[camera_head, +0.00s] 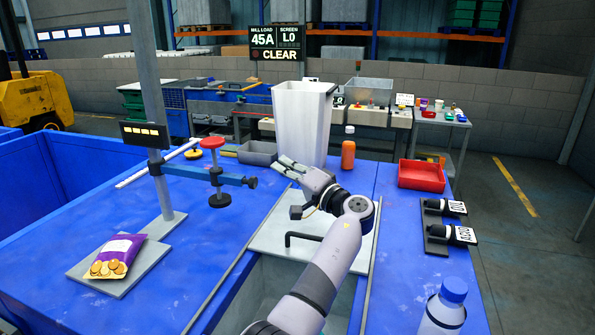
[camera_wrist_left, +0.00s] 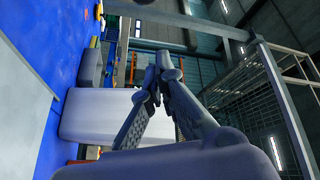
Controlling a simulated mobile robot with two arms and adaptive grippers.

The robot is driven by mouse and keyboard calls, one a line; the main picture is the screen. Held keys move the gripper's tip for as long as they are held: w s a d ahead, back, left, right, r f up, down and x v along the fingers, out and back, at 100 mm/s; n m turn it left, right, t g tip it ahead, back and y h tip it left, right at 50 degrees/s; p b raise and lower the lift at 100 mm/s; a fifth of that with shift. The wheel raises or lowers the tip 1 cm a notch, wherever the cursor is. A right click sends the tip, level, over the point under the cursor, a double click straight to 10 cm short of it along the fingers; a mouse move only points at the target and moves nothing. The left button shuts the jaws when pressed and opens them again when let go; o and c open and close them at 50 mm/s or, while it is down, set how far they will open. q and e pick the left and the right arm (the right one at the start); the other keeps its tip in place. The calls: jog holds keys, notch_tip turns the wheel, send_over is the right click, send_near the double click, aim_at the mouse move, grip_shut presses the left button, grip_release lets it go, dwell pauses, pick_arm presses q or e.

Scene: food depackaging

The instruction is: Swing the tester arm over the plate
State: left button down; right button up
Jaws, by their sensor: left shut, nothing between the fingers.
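The tester arm (camera_head: 195,173) is a blue bar with a red knob (camera_head: 212,142) on top and a dark round foot (camera_head: 220,200) hanging below. It joins a grey post (camera_head: 152,100) and points right, clear of the plate. The grey plate (camera_head: 85,268) lies at the post's left front and carries a purple packet (camera_head: 117,256) with a picture of round biscuits. My left gripper (camera_head: 281,164) is shut and empty, right of the tester arm's end and apart from it. Its closed fingers also show in the left wrist view (camera_wrist_left: 153,78). My right gripper is not in view.
A tall white bin (camera_head: 302,120) stands just behind my left gripper, with an orange bottle (camera_head: 348,150) beside it. A grey lid with a black handle (camera_head: 300,238) lies under my left arm. A red tray (camera_head: 421,176) and black devices are at right.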

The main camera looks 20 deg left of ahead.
pick_arm(q)
jog(key=s+a+p, duration=0.1)
jog(key=s+a+f+p, duration=0.1)
jog(key=shift+s+a+f+p, duration=0.25)
jog(key=shift+s+p, duration=0.05)
dwell(0.5)
